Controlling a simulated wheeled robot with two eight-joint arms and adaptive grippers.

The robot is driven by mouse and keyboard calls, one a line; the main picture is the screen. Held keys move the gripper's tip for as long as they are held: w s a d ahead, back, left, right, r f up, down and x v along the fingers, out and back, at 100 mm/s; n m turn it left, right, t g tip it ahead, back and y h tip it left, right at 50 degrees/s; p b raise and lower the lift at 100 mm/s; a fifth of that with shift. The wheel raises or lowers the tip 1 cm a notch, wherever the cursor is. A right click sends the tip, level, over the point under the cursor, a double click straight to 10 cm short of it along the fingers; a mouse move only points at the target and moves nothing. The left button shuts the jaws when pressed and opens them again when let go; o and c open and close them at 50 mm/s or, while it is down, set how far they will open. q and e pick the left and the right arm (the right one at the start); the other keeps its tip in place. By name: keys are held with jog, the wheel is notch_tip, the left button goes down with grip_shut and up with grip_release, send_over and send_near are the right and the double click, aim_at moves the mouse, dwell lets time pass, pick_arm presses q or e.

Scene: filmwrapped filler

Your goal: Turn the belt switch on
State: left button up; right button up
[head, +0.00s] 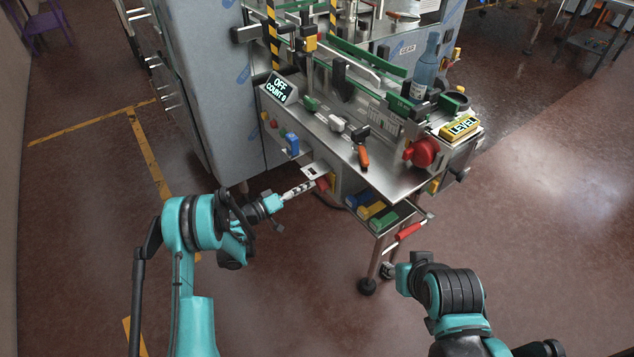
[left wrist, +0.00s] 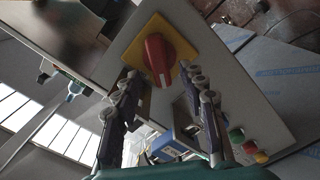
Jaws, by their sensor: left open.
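The belt switch is a red rotary knob (left wrist: 158,60) on a yellow square plate (left wrist: 184,49), fixed to a grey box face. In the head view the red knob (head: 322,184) shows small under the machine's front edge, partly behind my left gripper (head: 305,187). In the left wrist view my left gripper (left wrist: 161,80) is open, its fingers spread on either side of the knob's lower part. I cannot tell whether they touch it. A display (head: 279,87) on the machine reads OFF with a count below. My right gripper (head: 388,270) is barely visible and its fingers are unclear.
Green, red and yellow buttons (left wrist: 249,146) sit on the same face. A bin of coloured blocks (head: 377,214) hangs at the right. The floor in front is clear.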

aim_at(317, 181)
pick_arm(q)
jog(key=b+x, duration=0.1)
jog(key=x, duration=0.4)
jog(key=shift+w+d, duration=0.1)
jog(key=shift+d, duration=0.05)
grip_shut()
